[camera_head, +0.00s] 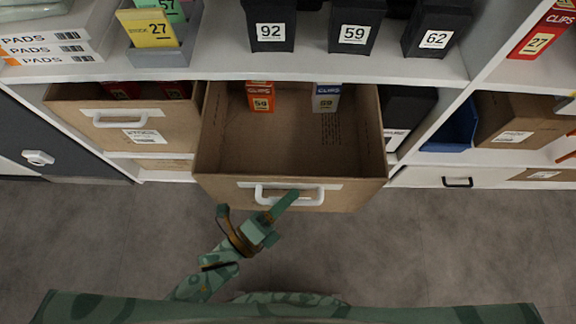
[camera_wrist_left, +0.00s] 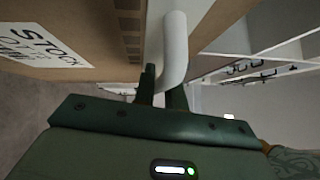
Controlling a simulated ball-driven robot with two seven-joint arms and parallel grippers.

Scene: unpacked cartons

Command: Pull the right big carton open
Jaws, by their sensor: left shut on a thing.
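The right big carton (camera_head: 345,193) is brown cardboard and stands well out from the shelf, so I look down into it. It has a white handle (camera_head: 262,192) on its front and holds an orange CLIPS box and a blue-and-white box at the back. My left gripper (camera_head: 287,203) is at the handle, shut on it. In the left wrist view the fingers (camera_wrist_left: 162,88) close around the white handle bar (camera_wrist_left: 175,45), beside the carton front with its STOCK label (camera_wrist_left: 40,42). My right gripper is not in view.
The left big carton (camera_head: 92,122) with a white handle sits left of the open one, out a little. Black boxes (camera_head: 270,12) stand on the shelf above. A blue bin (camera_head: 455,128) and another carton (camera_head: 515,118) are at the right. The grey floor (camera_head: 440,240) in front is clear.

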